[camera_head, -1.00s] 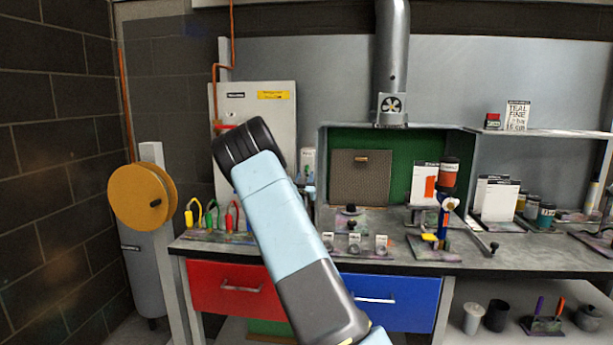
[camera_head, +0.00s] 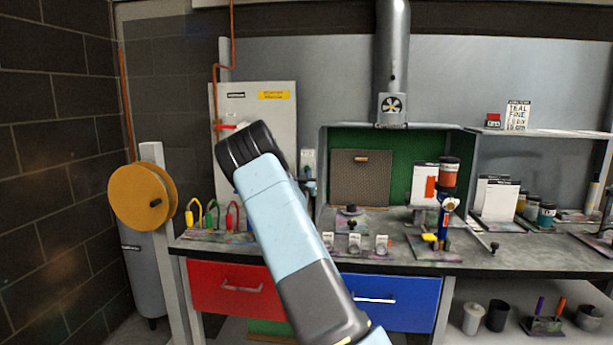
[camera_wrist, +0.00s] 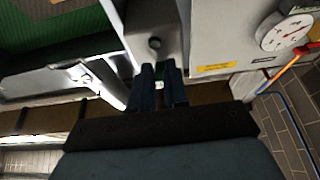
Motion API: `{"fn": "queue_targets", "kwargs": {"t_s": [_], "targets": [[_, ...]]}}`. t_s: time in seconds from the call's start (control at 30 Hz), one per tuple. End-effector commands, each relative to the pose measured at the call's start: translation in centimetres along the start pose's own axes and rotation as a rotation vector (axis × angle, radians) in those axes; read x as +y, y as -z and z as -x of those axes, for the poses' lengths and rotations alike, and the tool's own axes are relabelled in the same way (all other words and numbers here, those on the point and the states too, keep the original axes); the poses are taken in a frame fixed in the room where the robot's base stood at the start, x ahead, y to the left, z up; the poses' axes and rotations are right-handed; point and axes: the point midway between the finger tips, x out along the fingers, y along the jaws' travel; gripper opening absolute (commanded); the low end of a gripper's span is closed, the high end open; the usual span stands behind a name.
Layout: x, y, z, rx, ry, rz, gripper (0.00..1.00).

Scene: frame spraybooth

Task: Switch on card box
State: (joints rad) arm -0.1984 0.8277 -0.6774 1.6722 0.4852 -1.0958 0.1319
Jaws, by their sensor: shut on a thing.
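I take the card box (camera_head: 308,157) to be the small pale box on the wall between the large grey cabinet and the green-lined booth. In the wrist view it appears as a grey box (camera_wrist: 168,22) with a round dark knob. My gripper (camera_head: 309,187) is at the lower part of this box, largely behind my own arm in the head view. In the wrist view the two dark fingers of my gripper (camera_wrist: 160,76) are close together, shut on a small pale piece just below the knob. The fingers hide most of that piece.
The grey cabinet (camera_head: 256,105) with a yellow label stands left of the box; the wrist view shows a round gauge (camera_wrist: 286,32) near it. The booth's green back wall (camera_head: 412,150) is to the right. The workbench (camera_head: 450,258) below holds tools, knobs and jars.

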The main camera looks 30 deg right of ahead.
Motion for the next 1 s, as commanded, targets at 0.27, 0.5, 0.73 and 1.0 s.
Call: {"fn": "queue_targets", "kwargs": {"t_s": [0.27, 0.5, 0.73, 1.0], "targets": [[0.1, 0.0, -0.1, -0.002, 0.000, 0.000, 0.00], [0.0, 0.3, 0.0, -0.049, 0.000, -0.001, 0.00], [0.0, 1.1, 0.0, -0.185, -0.001, -0.003, 0.00], [0.0, 2.0, -0.2, -0.404, 0.001, -0.003, 0.00]]}}
